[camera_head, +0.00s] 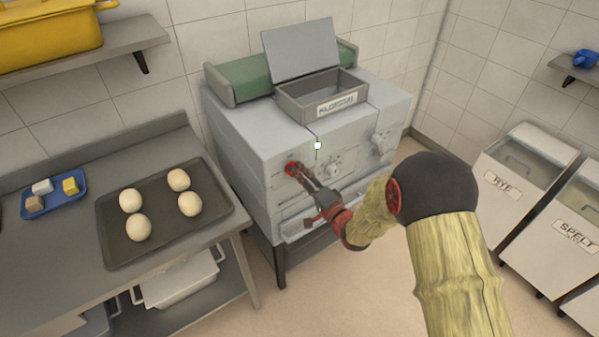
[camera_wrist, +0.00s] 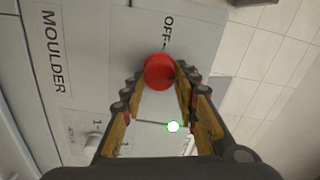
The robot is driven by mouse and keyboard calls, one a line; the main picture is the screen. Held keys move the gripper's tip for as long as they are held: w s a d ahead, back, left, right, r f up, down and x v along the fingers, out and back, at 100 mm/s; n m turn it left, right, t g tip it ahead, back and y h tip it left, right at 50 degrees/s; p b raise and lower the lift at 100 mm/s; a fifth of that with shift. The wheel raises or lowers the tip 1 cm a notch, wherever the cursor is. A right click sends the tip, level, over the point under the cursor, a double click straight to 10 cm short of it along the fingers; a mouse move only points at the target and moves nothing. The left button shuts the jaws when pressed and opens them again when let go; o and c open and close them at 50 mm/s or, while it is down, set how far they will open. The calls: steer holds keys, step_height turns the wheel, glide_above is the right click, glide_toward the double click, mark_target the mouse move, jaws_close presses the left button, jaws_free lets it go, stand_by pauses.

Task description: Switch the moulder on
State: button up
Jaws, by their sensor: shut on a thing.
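The moulder (camera_head: 262,140) is the grey-white machine with a green belt in its top, at the middle back. Its red knob (camera_wrist: 158,72) sits on the front face beside the printed "OFF" label (camera_wrist: 167,30). The "MOULDER" label (camera_wrist: 53,52) is to the left in the wrist view. My gripper (camera_head: 300,174) reaches the machine's front, its fingers on either side of the red knob and shut on it. The knob's turn position is hard to read. A small bright white-green spot (camera_head: 317,145) shows at the machine's upper front; I cannot tell whether it is a lamp.
A bench at left holds a dark tray (camera_head: 112,232) with several dough balls and a blue tray (camera_head: 30,208) with small blocks. An open-lidded, labelled box (camera_head: 290,104) stands on the machine. Bins marked RYE (camera_head: 518,170) and SPELT (camera_head: 577,220) stand at right. Floor lies between.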

steer(key=shift+m+p, duration=0.45)
steer(key=shift+m, duration=0.65)
steer(key=shift+f, duration=0.1)
steer(key=o, duration=1.1)
steer(key=v, duration=1.2)
